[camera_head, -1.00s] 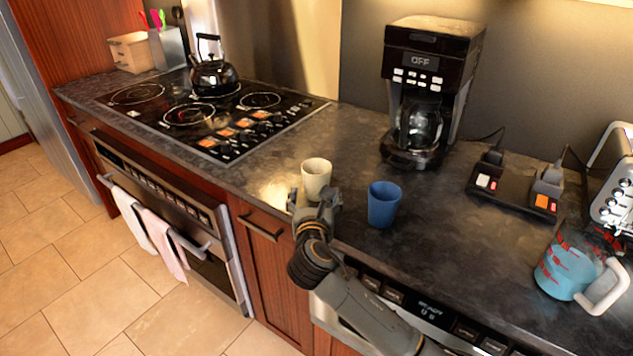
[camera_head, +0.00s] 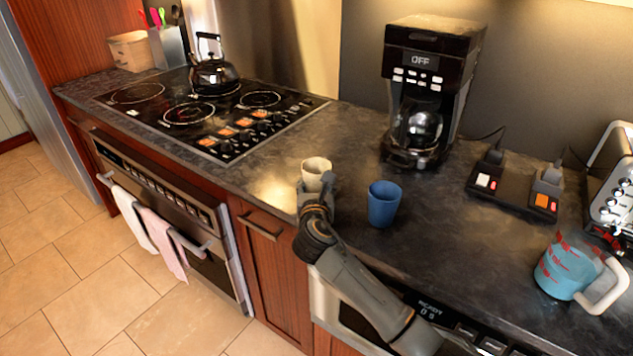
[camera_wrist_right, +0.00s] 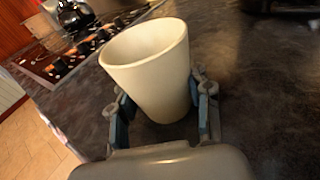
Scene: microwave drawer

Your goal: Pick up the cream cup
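The cream cup (camera_head: 315,166) stands upright on the dark counter, near its front edge. In the right wrist view the cup (camera_wrist_right: 155,75) fills the space between my fingers, its open rim facing up. My right gripper (camera_head: 316,187) is at the cup, with one finger on each side of it. In the right wrist view the gripper (camera_wrist_right: 160,115) looks open around the cup; the right finger is very close to the wall, and I cannot tell whether it touches. The cup's lower part is hidden in the head view. My left gripper is not in view.
A blue cup (camera_head: 383,204) stands close to the right of my gripper. A coffee maker (camera_head: 428,95) is behind, and a measuring cup (camera_head: 568,268) and toaster (camera_head: 615,190) are at the right. The stove (camera_head: 200,115) with a kettle (camera_head: 213,72) is at the left.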

